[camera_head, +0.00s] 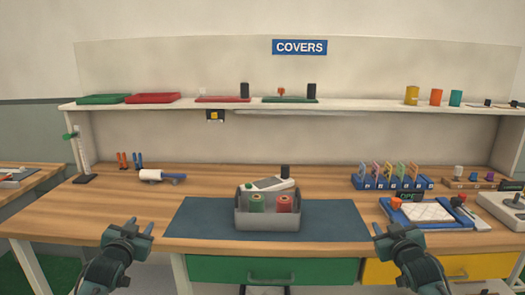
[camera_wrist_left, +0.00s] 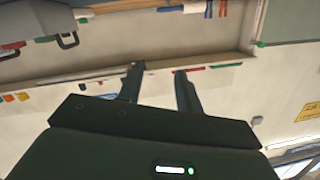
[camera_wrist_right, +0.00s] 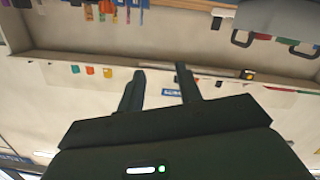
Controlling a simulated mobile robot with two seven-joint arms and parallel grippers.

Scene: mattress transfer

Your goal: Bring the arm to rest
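My left gripper (camera_head: 138,228) is raised in front of the workbench at the left, with its fingers apart and nothing between them. In the left wrist view its two fingers (camera_wrist_left: 158,85) also stand apart and empty. My right gripper (camera_head: 388,232) is raised in front of the bench at the right, also empty. In the right wrist view its fingers (camera_wrist_right: 158,85) are apart. Both grippers are clear of the bench objects.
A grey caddy (camera_head: 267,218) with green and red spools stands on a dark mat (camera_head: 338,222). A blue rack (camera_head: 390,183) and a blue tray (camera_head: 430,222) sit at the right. A shelf (camera_head: 360,106) holds covers and cylinders. The bench's left front is clear.

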